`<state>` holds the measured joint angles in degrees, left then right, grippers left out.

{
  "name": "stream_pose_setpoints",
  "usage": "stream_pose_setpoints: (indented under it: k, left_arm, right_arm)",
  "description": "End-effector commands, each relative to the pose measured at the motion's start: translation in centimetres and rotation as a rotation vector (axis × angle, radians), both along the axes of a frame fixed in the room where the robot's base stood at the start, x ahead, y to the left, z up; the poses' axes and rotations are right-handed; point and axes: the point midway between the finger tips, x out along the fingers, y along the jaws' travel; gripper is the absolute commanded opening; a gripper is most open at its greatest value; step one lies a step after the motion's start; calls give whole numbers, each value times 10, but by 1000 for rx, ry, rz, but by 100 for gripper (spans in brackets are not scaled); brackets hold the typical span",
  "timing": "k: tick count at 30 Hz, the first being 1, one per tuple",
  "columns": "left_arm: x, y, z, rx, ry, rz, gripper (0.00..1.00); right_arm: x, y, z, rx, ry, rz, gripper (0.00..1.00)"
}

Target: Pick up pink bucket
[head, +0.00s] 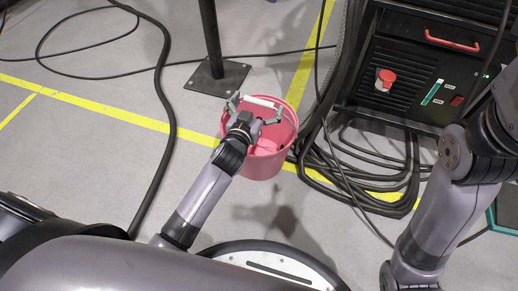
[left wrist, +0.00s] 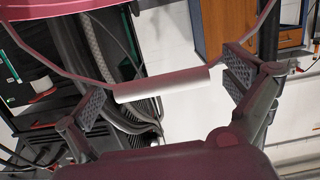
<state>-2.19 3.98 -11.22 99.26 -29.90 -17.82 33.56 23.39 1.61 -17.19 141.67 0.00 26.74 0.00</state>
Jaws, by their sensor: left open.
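The pink bucket (head: 268,166) stands upright on the floor near the middle of the head view. Its wire handle is up and carries a white grip (head: 262,102). My left gripper (head: 256,110) is over the bucket's opening, its fingers spread on either side of the white grip. In the left wrist view the open fingers (left wrist: 165,93) stand apart with the white grip (left wrist: 150,86) between them, and no clamping shows. Part of the pink bucket (left wrist: 45,9) shows at the upper left there. My right arm is at the right of the head view; its gripper is out of the picture.
A black cabinet (head: 410,75) with a red handle and red knob stands to the right. Coiled black cables (head: 340,175) lie between it and the bucket. A post on a dark base plate (head: 215,77) stands just behind the bucket. Yellow lines mark the floor.

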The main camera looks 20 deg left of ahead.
Motion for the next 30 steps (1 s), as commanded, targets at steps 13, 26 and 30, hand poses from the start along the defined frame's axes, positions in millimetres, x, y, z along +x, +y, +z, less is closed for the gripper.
stream_pose_setpoints:
  k: [13,26,30]
  left_arm:
    - [5,-1,0,-1,1,0,91]
    - [5,-1,0,0,1,0,63]
    - [5,-1,-1,0,1,0,53]
  right_arm:
    - [-3,0,2,0,-10,0,95]
    - [-3,0,1,-1,-10,0,95]
    - [-3,0,1,-1,-10,0,95]
